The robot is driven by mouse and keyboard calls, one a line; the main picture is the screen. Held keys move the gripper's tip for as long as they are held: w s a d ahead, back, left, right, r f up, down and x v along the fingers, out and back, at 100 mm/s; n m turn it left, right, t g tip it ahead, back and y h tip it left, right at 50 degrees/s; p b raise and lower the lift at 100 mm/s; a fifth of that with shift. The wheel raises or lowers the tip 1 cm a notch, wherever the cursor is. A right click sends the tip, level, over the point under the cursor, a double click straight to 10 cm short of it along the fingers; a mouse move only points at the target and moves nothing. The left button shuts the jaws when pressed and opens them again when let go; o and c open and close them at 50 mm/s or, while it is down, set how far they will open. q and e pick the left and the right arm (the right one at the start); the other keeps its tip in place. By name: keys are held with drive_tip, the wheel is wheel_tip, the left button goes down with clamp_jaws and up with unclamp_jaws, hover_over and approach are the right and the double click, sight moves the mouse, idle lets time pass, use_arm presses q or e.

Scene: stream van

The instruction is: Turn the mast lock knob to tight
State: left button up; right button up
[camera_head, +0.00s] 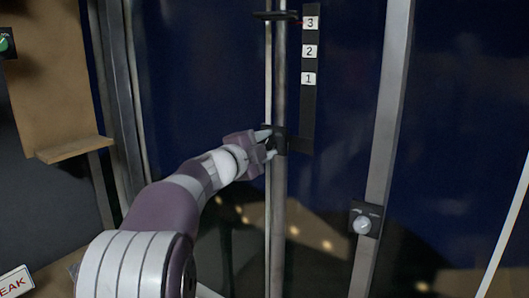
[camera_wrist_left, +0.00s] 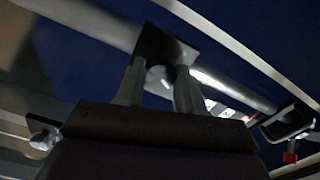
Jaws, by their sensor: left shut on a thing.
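The mast (camera_head: 280,70) is an upright grey pole in the head view. A dark plate (camera_head: 279,140) sits on it at mid height, and this plate also shows in the left wrist view (camera_wrist_left: 165,45). My left gripper (camera_head: 267,143) reaches it from the left and is shut on a small pale knob (camera_wrist_left: 157,77) in front of the plate. The fingers hide most of this knob, so its turn angle cannot be told. My right gripper is not in view.
A black strip labelled 1, 2, 3 (camera_head: 309,80) stands right of the mast. Another round pale knob (camera_head: 361,224) is on a dark plate on the right post (camera_head: 384,120). A wooden ledge (camera_head: 73,149) is at left. A red item (camera_wrist_left: 290,157) hangs at right in the wrist view.

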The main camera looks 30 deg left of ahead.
use_arm(q)
drive_tip(key=shift+f+m+b, duration=0.1)
drive_tip(key=shift+m+b, duration=0.6)
drive_tip(key=shift+m, duration=1.2)
drive_tip(key=o, duration=1)
drive_tip(key=shift+o, duration=0.2)
drive_tip(key=s+a+b, duration=0.1)
drive_tip(key=s+b, duration=0.2)
drive_tip(key=s, duration=0.9)
drive_tip(key=shift+s, duration=0.3)
